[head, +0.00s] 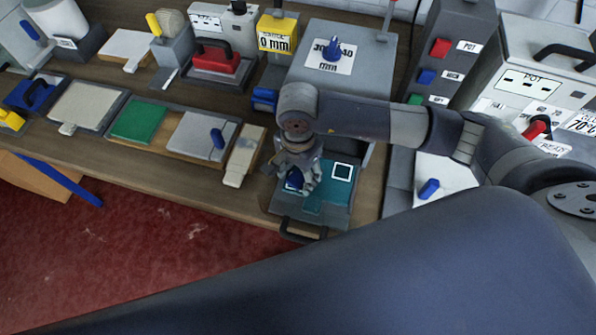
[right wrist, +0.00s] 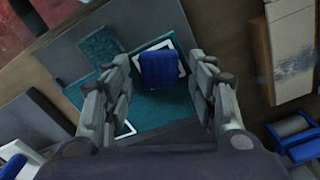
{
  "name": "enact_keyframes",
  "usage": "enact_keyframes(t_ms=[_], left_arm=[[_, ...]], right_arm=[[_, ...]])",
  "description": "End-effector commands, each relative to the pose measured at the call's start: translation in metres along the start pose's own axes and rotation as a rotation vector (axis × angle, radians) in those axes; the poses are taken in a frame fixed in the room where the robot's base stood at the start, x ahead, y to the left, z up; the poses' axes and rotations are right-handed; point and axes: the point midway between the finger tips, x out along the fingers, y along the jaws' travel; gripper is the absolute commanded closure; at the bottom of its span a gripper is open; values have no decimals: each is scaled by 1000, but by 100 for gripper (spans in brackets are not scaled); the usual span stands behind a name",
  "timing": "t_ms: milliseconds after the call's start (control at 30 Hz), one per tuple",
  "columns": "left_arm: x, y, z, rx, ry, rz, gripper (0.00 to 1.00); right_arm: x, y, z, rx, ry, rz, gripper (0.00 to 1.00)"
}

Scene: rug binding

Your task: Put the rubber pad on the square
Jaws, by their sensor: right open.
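My right gripper (head: 300,187) is open above a shallow grey tray (head: 285,205) with a teal bed. A ridged blue block (right wrist: 160,68) stands between its spread fingers (right wrist: 160,95), beyond the tips and apart from both; it is partly hidden in the head view (head: 294,180). White lines frame the floor around the block. A white-outlined square (head: 342,172) lies empty on the teal bed, to the gripper's right. A flat teal textured piece (head: 322,207) lies in front of it, also in the right wrist view (right wrist: 100,47). I cannot tell which piece is the rubber pad. My left gripper is out of view.
A grey box with a blue knob (head: 333,50) stands behind. A white panel with a blue knob (head: 429,188) lies to the right. A black handle (head: 300,232) projects at the tray's front.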

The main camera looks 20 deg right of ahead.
Motion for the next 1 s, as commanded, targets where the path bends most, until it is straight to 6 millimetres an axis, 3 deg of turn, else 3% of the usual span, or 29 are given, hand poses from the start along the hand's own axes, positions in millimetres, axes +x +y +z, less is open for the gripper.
enact_keyframes(t_ms=[267,700,1000], left_arm=[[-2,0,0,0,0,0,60],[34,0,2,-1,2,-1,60],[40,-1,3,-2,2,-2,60]], right_arm=[[-7,-1,0,0,1,-3,47],[-94,-1,0,-1,2,-6,47],[-122,0,0,0,1,-1,47]])
